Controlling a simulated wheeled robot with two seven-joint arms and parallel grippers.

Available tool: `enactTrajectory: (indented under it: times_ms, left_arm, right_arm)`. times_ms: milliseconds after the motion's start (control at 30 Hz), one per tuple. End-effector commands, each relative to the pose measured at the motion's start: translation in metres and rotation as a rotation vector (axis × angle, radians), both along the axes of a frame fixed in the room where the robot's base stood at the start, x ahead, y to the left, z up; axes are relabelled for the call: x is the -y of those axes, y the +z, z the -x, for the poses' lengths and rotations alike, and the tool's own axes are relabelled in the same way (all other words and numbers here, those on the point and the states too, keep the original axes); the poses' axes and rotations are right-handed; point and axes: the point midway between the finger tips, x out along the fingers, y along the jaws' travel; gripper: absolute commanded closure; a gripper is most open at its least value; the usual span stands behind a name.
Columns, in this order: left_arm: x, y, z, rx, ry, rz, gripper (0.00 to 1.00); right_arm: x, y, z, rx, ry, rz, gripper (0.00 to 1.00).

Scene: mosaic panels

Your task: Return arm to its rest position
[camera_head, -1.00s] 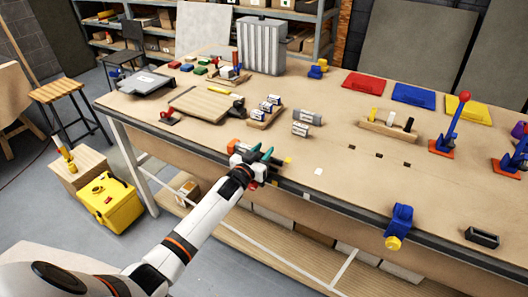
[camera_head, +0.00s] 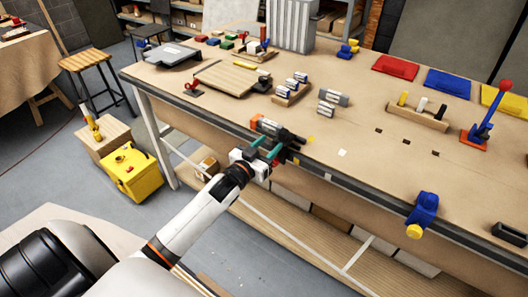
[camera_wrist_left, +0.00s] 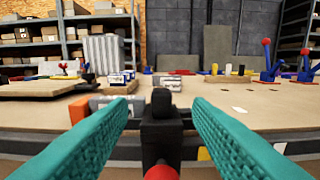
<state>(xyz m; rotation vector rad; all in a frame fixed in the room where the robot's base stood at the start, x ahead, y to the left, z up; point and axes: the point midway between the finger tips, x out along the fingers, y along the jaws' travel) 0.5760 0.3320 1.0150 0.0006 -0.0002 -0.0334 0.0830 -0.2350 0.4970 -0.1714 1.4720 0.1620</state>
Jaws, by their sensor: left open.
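My left arm comes in from the lower left, and its gripper (camera_head: 268,148) is at the front edge of the workbench. Its two teal fingers are spread apart with nothing held between them. In the left wrist view the open fingers (camera_wrist_left: 160,103) frame a black clamp-like part (camera_wrist_left: 162,125) with a red knob below it; it stands at the bench edge. An orange and grey block (camera_head: 267,125) lies on the bench just beyond the fingers. My right gripper is not in view.
The workbench (camera_head: 350,180) fills the right side. A blue clamp (camera_head: 424,208) sits on its front edge. A wooden board (camera_head: 232,78) and small batteries in a holder (camera_head: 290,88) lie farther back.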

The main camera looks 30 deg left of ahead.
Motion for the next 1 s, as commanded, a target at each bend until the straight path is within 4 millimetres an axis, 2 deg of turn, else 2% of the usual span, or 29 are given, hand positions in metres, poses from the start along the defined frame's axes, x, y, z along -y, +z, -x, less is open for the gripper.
enactTrajectory:
  times_ms: [100,200,767,867,967,1000]
  left_arm:
    - [-0.001,-0.001,0.012,-0.001,0.001,-0.001,0.55]
    - [-0.001,0.0,0.017,0.0,0.0,-0.001,0.55]
    - [-0.001,-0.004,0.017,-0.008,0.002,0.001,0.55]
    - [-0.003,-0.029,0.02,-0.057,0.014,-0.001,0.55]
    - [-0.005,-0.082,0.028,-0.161,0.033,-0.008,0.55]
    - [-0.005,-0.11,0.034,-0.217,0.041,-0.012,0.55]
  right_arm:
    - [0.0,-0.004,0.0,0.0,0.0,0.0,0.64]
    - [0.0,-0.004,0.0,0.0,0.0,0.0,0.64]
    - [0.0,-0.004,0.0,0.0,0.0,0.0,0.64]
    - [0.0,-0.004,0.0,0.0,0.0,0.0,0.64]
    - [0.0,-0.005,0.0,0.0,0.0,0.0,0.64]
    - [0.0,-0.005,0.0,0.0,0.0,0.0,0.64]
